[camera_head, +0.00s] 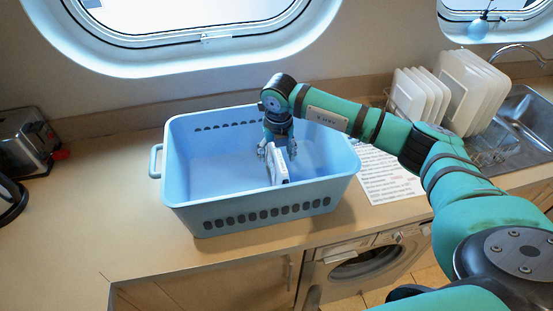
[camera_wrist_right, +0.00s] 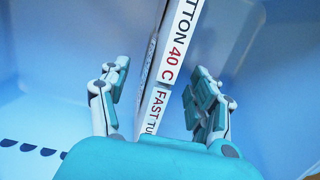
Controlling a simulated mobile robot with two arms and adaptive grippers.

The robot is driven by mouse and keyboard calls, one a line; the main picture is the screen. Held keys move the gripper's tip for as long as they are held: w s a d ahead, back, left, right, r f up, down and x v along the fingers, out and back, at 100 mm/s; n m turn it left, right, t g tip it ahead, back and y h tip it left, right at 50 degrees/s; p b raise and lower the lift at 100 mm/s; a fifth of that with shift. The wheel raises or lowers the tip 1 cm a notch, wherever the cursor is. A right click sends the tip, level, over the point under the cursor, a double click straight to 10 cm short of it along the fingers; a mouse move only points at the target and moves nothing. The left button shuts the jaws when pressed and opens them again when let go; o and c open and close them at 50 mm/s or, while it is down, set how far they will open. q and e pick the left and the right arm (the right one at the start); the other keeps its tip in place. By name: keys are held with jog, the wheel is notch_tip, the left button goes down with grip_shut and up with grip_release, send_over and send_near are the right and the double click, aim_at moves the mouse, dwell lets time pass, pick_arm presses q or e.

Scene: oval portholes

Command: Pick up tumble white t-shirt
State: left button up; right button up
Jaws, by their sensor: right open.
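A thin white slab-like item (camera_head: 278,168), possibly the folded white t-shirt, stands on edge inside the blue basket (camera_head: 180,203). In the right wrist view its narrow white edge (camera_wrist_right: 181,28) carries printed words, partly readable as "TTON 40 C" and "FAST TU". My right gripper (camera_head: 277,152) points down into the basket, over this item. In the wrist view the right gripper (camera_wrist_right: 160,82) is open, with one finger on each side of the white edge and visible gaps between. The item's lower part is hidden. My left gripper is out of view.
The basket's walls surround the gripper, with free room to its left inside. A toaster (camera_head: 27,143) stands far left. A printed sheet (camera_head: 388,178) lies right of the basket. White plates (camera_head: 466,92) stand in a rack by the sink (camera_head: 525,125). A washing machine (camera_head: 362,262) is below.

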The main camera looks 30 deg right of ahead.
jog(key=f, duration=0.1)
jog(key=f+p, duration=0.1)
jog(key=f, duration=0.1)
jog(key=shift+w+d+f+p, duration=0.15)
jog(key=shift+d+f+p, duration=0.05)
jog(key=shift+p, duration=0.1)
jog(key=shift+f, duration=0.25)
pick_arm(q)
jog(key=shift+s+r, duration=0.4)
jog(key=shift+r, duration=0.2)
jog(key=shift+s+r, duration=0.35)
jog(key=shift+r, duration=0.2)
pick_arm(e)
grip_shut()
jog(key=shift+r, duration=0.1)
